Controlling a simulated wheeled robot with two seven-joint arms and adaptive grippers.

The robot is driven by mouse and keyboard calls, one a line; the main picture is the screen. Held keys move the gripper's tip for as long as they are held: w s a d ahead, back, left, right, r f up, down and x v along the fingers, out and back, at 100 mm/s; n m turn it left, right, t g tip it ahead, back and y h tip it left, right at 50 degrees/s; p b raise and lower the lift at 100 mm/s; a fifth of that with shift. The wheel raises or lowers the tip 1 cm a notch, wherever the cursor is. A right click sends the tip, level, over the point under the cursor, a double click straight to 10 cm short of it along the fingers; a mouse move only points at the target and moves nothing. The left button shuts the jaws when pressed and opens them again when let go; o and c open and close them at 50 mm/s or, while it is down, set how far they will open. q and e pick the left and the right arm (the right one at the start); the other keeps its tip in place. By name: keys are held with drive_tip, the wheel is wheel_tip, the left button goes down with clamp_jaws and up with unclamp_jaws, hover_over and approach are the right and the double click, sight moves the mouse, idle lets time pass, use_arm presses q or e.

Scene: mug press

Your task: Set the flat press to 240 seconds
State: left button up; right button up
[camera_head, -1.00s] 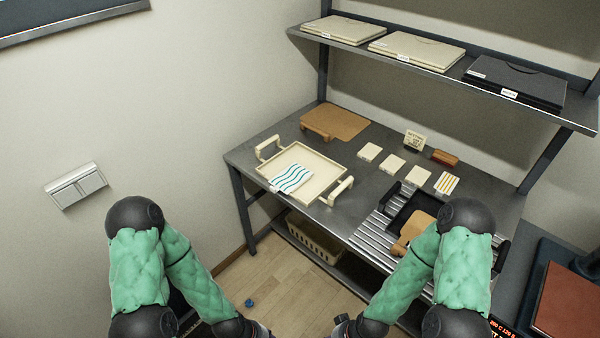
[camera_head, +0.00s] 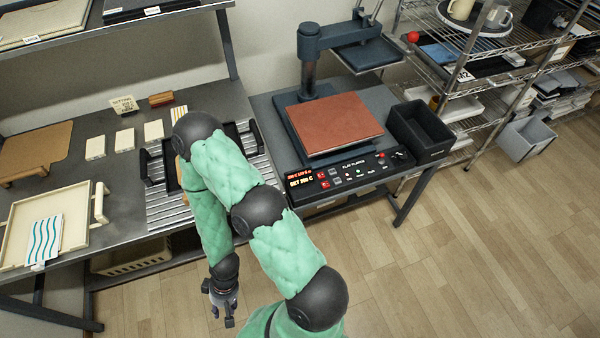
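The flat press (camera_head: 340,175) stands on the dark table to the right of the workbench. Its brown-red lower pad (camera_head: 335,122) is exposed, and the dark upper plate (camera_head: 368,55) is swung to the back right. The control panel (camera_head: 350,173) along its front edge has a red-lit display (camera_head: 300,180) that seems to read "SET 200 C", small and hard to read, with red, white and green buttons to its right. My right gripper (camera_head: 222,312) hangs low over the floor in front of the workbench, well away from the panel; its fingers look apart with nothing between them. My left gripper is out of view.
A black open bin (camera_head: 420,130) stands right of the press. Wire shelves (camera_head: 480,60) stand at the right. The floor before the press is clear.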

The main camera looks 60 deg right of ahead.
idle(0.4)
clamp_jaws()
idle(1.1)
